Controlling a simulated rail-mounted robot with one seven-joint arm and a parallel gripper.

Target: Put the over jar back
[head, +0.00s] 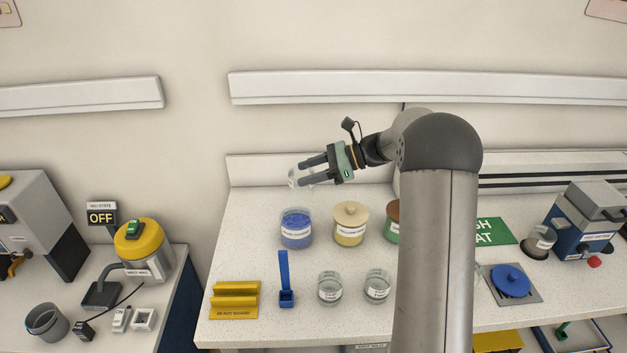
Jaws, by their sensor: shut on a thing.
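My gripper (306,171) is shut on a clear glass jar (295,179) and holds it tilted above the back left of the white counter (245,225). The jar is mostly behind the fingers, and I cannot read a label on it. Two other clear labelled jars stand upright at the counter's front, a left one (329,290) and a right one (377,287). Another labelled clear jar (540,241) stands on a dark round base beside the blue machine (583,226). Their writing is too small to tell which is the over jar.
A blue-filled jar (296,231), a yellow jar with a beige lid (349,226) and a partly hidden green jar (391,227) stand mid-counter. A yellow rack (234,301) and blue upright holder (286,284) are front left. My arm hides part of the right side.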

